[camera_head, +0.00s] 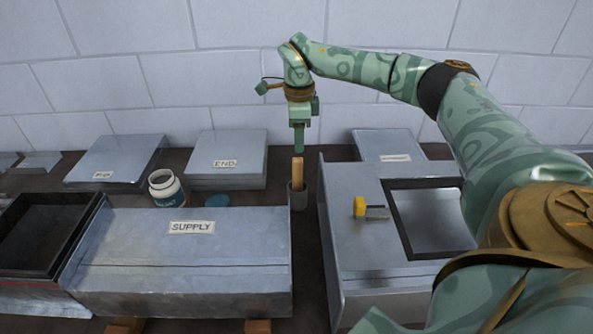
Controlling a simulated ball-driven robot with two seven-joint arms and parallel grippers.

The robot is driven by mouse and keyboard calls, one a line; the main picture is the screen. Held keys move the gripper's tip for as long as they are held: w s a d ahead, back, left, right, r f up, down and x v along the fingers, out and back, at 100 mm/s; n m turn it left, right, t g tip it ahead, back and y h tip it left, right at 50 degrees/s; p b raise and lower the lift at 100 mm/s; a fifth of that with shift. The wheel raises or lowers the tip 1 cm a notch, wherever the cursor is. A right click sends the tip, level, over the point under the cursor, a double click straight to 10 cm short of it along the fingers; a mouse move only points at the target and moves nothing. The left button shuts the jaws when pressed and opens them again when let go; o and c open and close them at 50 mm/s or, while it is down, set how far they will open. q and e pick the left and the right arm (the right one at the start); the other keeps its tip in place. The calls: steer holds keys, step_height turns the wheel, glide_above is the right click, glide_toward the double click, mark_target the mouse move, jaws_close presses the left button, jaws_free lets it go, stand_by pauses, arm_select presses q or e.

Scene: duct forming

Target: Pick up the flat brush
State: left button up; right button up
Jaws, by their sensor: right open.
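The flat brush (297,172) stands upright in a small grey cup (298,198), between the SUPPLY duct and the metal box on the right. Only its wooden handle shows; its lower end is hidden in the cup. My right gripper (299,148) points down just above the handle's top, in line with it in this view. The gripper is open and empty; its fingers look edge-on, so the gap between them is hard to see. I cannot tell whether the fingertips touch the handle. My left gripper is not in view.
The SUPPLY duct (180,255) fills the front left. A metal box (350,260) with a square opening and a yellow-ended tool (370,209) stands right. A white jar (165,188), a teal lid (217,200) and the END duct piece (227,165) lie behind. A black-rimmed tray (45,235) is left.

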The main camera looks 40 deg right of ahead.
mark_target(297, 170)
step_height(297, 170, down, 6)
steer(key=shift+w+d+b, duration=0.1)
steer(key=shift+w+b, duration=0.05)
steer(key=shift+b, duration=0.4)
steer(key=shift+f, duration=0.4)
step_height(297, 170, down, 5)
steer(key=shift+w+f+b, duration=0.1)
steer(key=shift+w+b, duration=0.05)
steer(key=shift+b, duration=0.7)
steer(key=shift+c, duration=0.3)
jaws_close()
